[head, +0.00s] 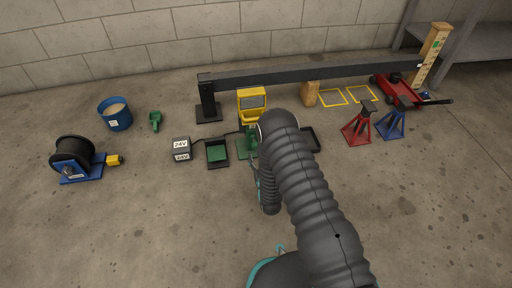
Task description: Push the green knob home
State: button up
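My grey ribbed arm reaches up from the bottom and bends over at the middle of the head view. The gripper's fingers cannot be made out; the bend of the arm and a darker ribbed section in front cover that spot. A green block-like part (244,146) shows just left of the arm's bend, below a yellow box-shaped unit (252,99). It is partly hidden, and I cannot tell whether it carries the knob. A separate small green piece (155,121) lies on the floor at the left. I cannot tell how far in any knob sits.
A dark beam (320,73) on a post runs across the back. A black tray (217,153), a 24V box (182,148), a cable reel (72,158) and a blue bucket (116,115) stand left. Red (357,125) and blue stands (392,124) and a red jack (397,91) stand right. The front floor is clear.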

aim_at(256, 148)
jog(key=shift+b+x, duration=0.3)
jog(key=shift+x, duration=2.8)
grip_shut()
